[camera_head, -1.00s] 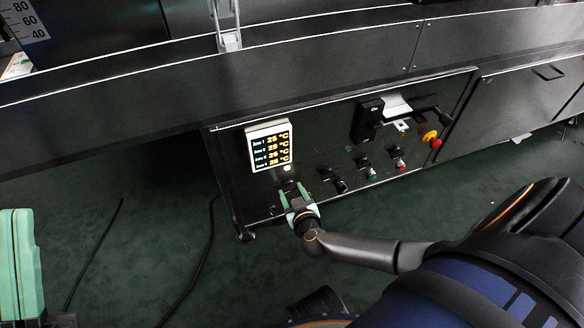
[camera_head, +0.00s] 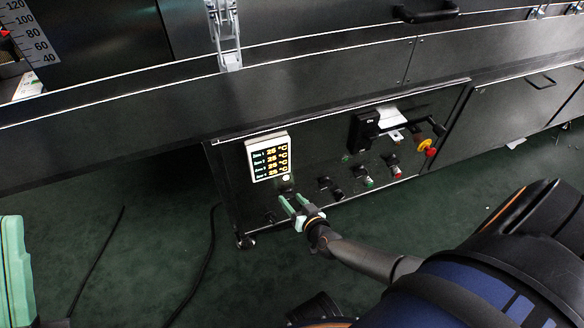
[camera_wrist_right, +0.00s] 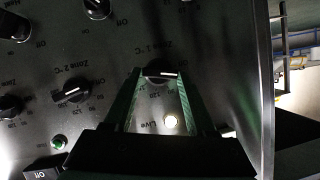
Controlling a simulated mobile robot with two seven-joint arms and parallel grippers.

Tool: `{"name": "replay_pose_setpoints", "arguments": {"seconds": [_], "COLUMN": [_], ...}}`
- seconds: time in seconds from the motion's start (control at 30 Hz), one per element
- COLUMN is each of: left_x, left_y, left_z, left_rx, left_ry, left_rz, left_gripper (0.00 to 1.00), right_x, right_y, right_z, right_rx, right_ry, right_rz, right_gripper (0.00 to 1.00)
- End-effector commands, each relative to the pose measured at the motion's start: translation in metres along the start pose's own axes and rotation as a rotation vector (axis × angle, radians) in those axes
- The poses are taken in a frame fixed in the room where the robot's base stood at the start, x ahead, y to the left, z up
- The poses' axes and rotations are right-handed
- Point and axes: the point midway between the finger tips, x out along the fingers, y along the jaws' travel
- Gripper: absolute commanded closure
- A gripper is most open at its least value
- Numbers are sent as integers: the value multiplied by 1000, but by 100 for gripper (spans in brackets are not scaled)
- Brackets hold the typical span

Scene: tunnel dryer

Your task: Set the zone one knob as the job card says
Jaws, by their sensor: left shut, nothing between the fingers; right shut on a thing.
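The zone one knob (camera_wrist_right: 160,71) is a dark round knob with a white pointer line on the panel, beside upside-down "Zone 1 °C" lettering. Its pointer lies close to horizontal in the right wrist view. My right gripper (camera_wrist_right: 160,84) is shut on this knob, one green finger on each side. In the head view my right gripper (camera_head: 290,204) reaches the panel below the temperature display (camera_head: 268,157), whose zones read about 25 °C. My left gripper (camera_head: 17,272) is shut and empty at the left edge, partly cut off. I cannot make out a readable job card.
The zone two knob (camera_wrist_right: 72,92) and other knobs sit close by. A lit Live lamp (camera_wrist_right: 171,122) is near the fingers. Cables (camera_head: 205,262) lie on the floor.

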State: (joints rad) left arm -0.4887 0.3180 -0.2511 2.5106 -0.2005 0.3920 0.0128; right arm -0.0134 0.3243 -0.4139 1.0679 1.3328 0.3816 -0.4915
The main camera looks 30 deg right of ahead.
Motion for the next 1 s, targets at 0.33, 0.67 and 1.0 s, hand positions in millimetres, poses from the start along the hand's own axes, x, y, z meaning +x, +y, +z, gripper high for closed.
{"name": "replay_pose_setpoints", "arguments": {"seconds": [0.33, 0.67, 1.0], "left_x": [-14, -16, -16], "left_y": [10, 12, 12], "left_z": [18, 21, 21], "left_rx": [8, 11, 12], "left_ry": [-17, -18, -18], "left_rz": [-2, 0, 2], "left_gripper": [100, 100, 100], "right_x": [1, 0, 1], "right_y": [4, 3, 3], "right_z": [1, -1, -2], "right_rx": [166, 212, 213], "right_ry": [2, 3, 4], "right_rz": [-68, -86, -86], "right_gripper": [99, 99, 40]}}
